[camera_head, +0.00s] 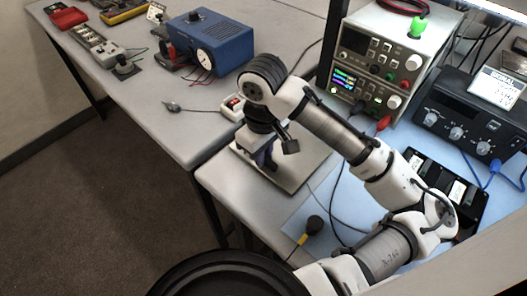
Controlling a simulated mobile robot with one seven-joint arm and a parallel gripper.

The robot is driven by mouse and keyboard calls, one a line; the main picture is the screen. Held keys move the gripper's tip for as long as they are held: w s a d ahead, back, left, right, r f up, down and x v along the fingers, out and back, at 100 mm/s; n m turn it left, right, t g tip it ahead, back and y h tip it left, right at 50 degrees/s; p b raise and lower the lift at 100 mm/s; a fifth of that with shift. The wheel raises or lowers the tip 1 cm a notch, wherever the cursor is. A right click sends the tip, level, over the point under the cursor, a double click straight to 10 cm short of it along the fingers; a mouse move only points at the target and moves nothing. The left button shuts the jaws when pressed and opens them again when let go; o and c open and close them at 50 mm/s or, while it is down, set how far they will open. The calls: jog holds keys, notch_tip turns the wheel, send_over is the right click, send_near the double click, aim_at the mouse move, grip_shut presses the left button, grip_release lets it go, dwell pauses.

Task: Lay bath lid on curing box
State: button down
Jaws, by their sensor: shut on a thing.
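My gripper (268,163) points down near the front left corner of the right-hand bench. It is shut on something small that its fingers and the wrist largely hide. A pale, flat square plate (303,166) is directly under the fingers and may be the bath lid. I cannot tell whether the plate rests on the bench or is held just above it. No thing is plainly the curing box. A blue box (222,45) with a round white dial stands on the left bench, apart from my gripper.
Power supplies (375,60) and a black instrument (470,115) stand at the back right. A blue mat (300,222) with cables and a black tray (472,205) lie near my arm. A small red-and-white device (232,107) is just behind the wrist. The left bench's front (180,130) is mostly clear.

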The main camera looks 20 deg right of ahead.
jog(key=shift+f, duration=0.15)
jog(key=c, duration=1.4)
grip_release()
jog(key=shift+c, duration=0.2)
